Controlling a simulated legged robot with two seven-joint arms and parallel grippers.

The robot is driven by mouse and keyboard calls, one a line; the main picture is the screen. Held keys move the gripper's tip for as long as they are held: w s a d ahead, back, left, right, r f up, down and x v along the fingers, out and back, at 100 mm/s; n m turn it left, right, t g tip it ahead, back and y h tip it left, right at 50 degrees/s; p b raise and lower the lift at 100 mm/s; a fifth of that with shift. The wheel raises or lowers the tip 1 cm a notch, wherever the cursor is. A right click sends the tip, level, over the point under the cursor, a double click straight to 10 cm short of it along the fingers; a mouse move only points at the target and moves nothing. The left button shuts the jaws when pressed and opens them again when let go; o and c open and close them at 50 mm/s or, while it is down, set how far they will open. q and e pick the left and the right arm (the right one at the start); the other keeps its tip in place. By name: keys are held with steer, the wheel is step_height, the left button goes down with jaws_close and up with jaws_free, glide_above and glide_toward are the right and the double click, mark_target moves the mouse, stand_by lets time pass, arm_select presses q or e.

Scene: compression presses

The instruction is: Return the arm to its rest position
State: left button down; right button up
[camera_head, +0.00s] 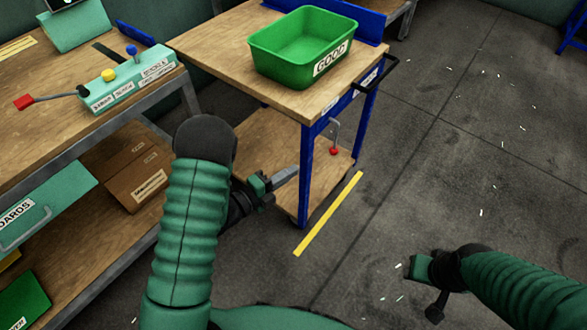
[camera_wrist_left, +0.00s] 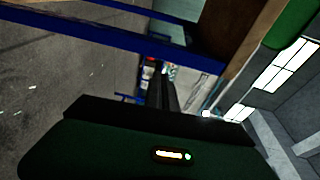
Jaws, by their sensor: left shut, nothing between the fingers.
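My left arm comes in from the lower left, bent at a dark elbow, with its green sleeve in front of the workbench edge. My left gripper (camera_head: 288,175) is shut and empty, in front of the lower shelf of the blue-legged cart in the picture. In the left wrist view its dark closed fingers (camera_wrist_left: 162,92) point away past blue cart bars. My right arm comes in from the lower right over bare floor. The right gripper (camera_head: 418,268) shows only in part, and its fingers cannot be made out.
The cart (camera_head: 205,45) has a wooden top with a green GOOD bin (camera_head: 270,65). The workbench (camera_head: 60,85) at left carries a teal control box (camera_head: 125,88) with a red-tipped lever (camera_head: 25,102). A cardboard box (camera_head: 137,182) sits below. Open floor lies right, with yellow tape (camera_head: 328,214).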

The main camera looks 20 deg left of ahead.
arm_select(q)
steer(key=shift+d, duration=0.25)
steer(key=a+n+g+y, duration=0.45)
steer(key=n+y, duration=0.35)
steer(key=n, duration=0.4)
steer(key=s+d+r+n+g+y, duration=0.15)
steer(key=s+n+g, duration=0.75)
steer(key=s, duration=0.9)
step_height(320, 180, up, 26)
steer(key=n+t+p, duration=0.1)
steer(key=n+p, duration=0.2)
steer(key=p, duration=2.3)
steer(key=shift+s+d+f+t, duration=0.2)
steer(key=shift+s+d+t, duration=0.1)
steer(key=shift+t, duration=0.05)
